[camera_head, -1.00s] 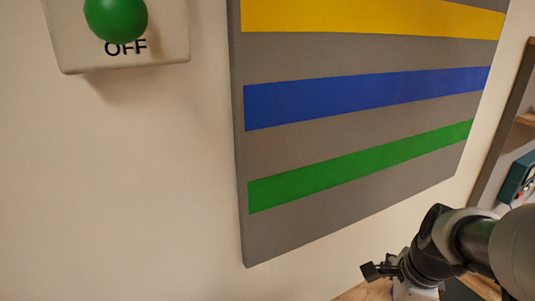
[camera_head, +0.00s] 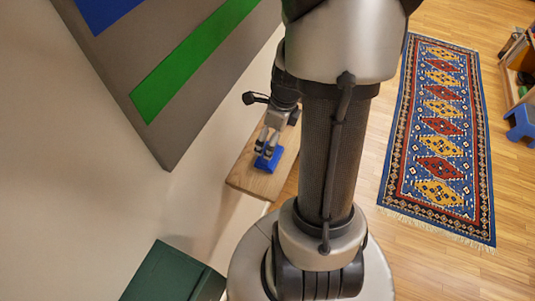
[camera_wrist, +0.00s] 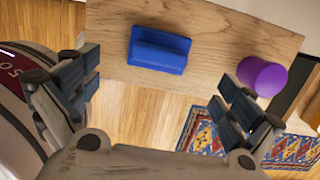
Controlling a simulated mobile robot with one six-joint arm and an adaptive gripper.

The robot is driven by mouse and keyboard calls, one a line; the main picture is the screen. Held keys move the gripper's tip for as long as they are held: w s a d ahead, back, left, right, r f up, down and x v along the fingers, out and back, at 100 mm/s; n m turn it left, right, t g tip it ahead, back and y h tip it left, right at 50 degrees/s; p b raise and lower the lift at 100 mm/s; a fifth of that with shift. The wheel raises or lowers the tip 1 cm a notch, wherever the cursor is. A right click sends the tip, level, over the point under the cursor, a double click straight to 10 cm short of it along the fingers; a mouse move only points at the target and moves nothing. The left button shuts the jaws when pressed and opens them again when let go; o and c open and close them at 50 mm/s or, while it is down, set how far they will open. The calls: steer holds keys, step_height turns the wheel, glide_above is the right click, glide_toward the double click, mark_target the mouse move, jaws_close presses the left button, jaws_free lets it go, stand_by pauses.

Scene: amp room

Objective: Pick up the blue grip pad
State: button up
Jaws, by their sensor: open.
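The blue grip pad (camera_wrist: 159,50) lies on a wooden board (camera_wrist: 115,20) in the wrist view, a low block with a raised ridge. It also shows in the head view (camera_head: 268,161) on the same board (camera_head: 255,183). My gripper (camera_wrist: 157,85) is open, with its fingers spread to either side and nothing between them. In the wrist view the pad is just ahead of the fingertips. In the head view my gripper (camera_head: 266,142) points down directly above the pad, and whether it touches the pad cannot be told.
A purple cylinder (camera_wrist: 262,76) stands on the board to the right of the pad in the wrist view. The wall and striped panel (camera_head: 175,85) are left of my arm in the head view. A patterned rug (camera_head: 440,135) lies on the floor to the right. A dark green box (camera_head: 165,275) is at lower left.

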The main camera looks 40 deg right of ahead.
mark_target(262, 163)
step_height(262, 163, down, 3)
steer(key=shift+f+b, duration=0.1)
steer(key=shift+b, duration=0.2)
steer(key=shift+w+a+f, duration=0.1)
steer(key=shift+w+f, duration=0.1)
steer(key=shift+f, duration=0.3)
steer(key=f, duration=0.1)
steer(key=f+b, duration=0.1)
steer(key=f, duration=0.1)
steer(key=f+b, duration=0.1)
steer(key=f, duration=0.1)
steer(key=shift+w+a, duration=0.15)
steer(key=shift+w, duration=0.15)
steer(key=shift+s, duration=0.1)
steer(key=c, duration=1.1)
